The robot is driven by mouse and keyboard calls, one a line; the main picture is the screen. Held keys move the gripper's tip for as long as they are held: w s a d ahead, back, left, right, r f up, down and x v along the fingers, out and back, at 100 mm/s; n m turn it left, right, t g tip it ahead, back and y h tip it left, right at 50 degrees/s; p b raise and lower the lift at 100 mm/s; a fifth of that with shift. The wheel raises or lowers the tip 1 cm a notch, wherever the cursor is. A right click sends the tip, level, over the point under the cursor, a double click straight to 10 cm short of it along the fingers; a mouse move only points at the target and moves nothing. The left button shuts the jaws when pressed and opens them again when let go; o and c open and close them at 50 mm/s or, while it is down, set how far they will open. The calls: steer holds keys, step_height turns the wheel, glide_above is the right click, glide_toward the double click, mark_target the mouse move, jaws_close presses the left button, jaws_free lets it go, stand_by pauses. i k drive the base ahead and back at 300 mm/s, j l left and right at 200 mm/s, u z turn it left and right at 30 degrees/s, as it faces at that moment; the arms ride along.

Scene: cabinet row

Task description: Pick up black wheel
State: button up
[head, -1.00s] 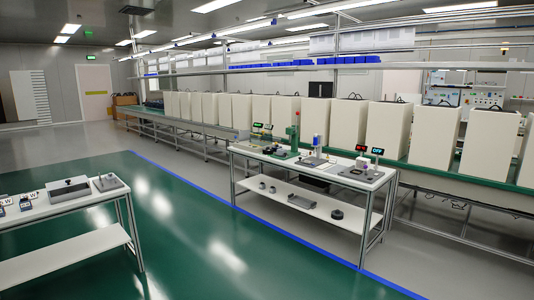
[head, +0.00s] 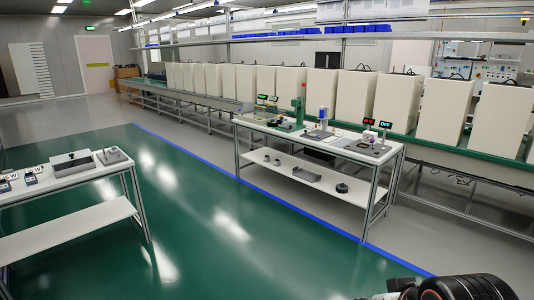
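A small dark round object that looks like the black wheel (head: 342,188) lies on the white lower shelf of the middle workbench, near its right end. It is too small to make out details. Part of my black arm, with an orange ring, shows at the bottom right corner, well apart from the bench. The fingers of my gripper cannot be made out there, and the frame edge cuts off the rest.
The workbench (head: 388,159) carries a green press (head: 299,105) and several devices on top. A grey tray (head: 306,174) and small round parts share its lower shelf. Another table (head: 75,220) stands at left. Green floor (head: 220,240) between them is clear.

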mark_target(273, 123)
steer(key=i+u, duration=0.3)
steer(key=i, duration=3.25)
steer(key=i+j+z, duration=0.1)
steer(key=i, duration=1.2)
steer(key=i+j+z, duration=0.25)
steer(key=i, duration=0.3)
steer(key=i+j+z, duration=0.1)
steer(key=i+z, duration=0.15)
steer(key=i, duration=0.3)
